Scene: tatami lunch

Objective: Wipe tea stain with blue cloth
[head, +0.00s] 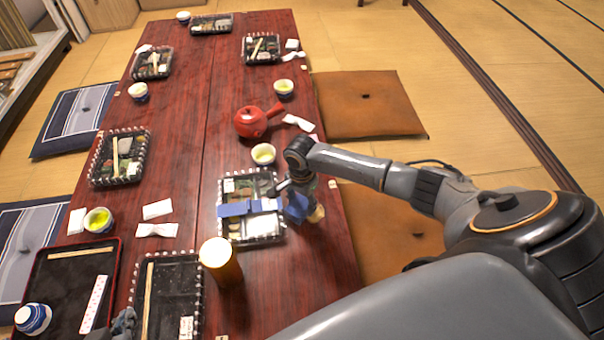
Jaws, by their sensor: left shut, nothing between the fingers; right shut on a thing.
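My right gripper (282,190) comes in from the right over the near bento box (224,232). It is shut on the blue cloth (297,209), which hangs at the box's right edge. More flat blue patches (233,210) lie across the box; I cannot tell whether they belong to the same cloth. My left gripper (123,322) shows only in part at the bottom left, shut and empty, over the near lacquer tray's edge. I cannot make out a tea stain; the arm and cloth hide part of the table there. A small tan thing (317,214) shows beside the cloth.
A red teapot (250,122) and a tea cup (263,154) stand just beyond the near box. A tall amber cylinder (219,262) stands in front of it. Other boxes, cups and white napkins (157,230) sit along the long table (185,190). Brown cushions (365,105) lie to the right.

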